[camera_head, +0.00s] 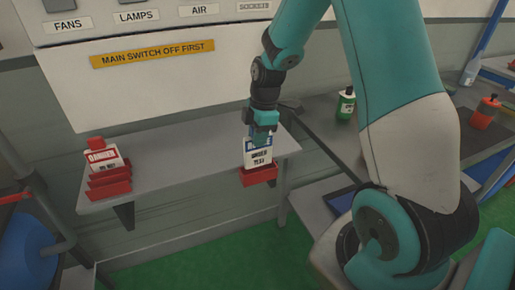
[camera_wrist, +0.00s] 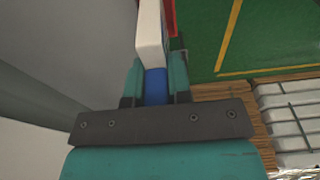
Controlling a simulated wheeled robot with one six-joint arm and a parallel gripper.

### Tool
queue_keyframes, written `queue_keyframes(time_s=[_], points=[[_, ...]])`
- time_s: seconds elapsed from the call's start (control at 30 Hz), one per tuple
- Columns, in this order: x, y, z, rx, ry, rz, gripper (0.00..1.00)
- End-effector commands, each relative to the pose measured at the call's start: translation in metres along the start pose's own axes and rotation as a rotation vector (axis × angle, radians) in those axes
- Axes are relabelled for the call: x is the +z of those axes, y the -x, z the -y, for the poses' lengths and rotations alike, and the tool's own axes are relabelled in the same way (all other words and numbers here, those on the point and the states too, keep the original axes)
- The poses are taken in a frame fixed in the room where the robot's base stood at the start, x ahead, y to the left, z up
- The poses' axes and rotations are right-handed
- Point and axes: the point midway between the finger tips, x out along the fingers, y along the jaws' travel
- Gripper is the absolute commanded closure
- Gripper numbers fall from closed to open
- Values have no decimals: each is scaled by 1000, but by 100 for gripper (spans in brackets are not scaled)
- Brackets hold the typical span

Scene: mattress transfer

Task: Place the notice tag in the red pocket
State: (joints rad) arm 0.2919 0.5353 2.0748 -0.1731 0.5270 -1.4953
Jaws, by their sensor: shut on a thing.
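The notice tag (camera_head: 257,156) is white with a blue top band and black print that looks like "UNDER TEST". My gripper (camera_head: 262,133) is shut on its top edge and holds it upright over the right end of the shelf. The red pocket (camera_head: 259,176) sits at the shelf's front edge, directly below the tag. The tag's lower edge meets the pocket's rim; I cannot tell how deep it sits inside. In the wrist view the tag's pale edge (camera_wrist: 150,30) extends from between the teal fingers (camera_wrist: 154,86), with a sliver of red beside it.
A red rack (camera_head: 109,184) with white-and-red danger tags stands at the left of the grey shelf (camera_head: 190,158). A panel with a yellow "MAIN SWITCH OFF FIRST" label (camera_head: 152,53) is behind. A green bottle (camera_head: 345,104) stands on the right-hand bench. The middle shelf is clear.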

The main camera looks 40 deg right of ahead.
Motion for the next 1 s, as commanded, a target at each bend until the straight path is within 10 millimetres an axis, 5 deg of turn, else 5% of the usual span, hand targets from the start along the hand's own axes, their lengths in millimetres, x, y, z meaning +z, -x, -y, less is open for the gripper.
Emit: queue_keyframes(time_s=[0.4,0.77,0.8,0.87,1.0], points=[[7,-46,0,-1,1,-1,100],[7,-51,0,1,0,0,100],[7,-50,0,1,0,0,74],[7,-50,0,1,0,0,60],[7,-50,0,1,0,0,56]])
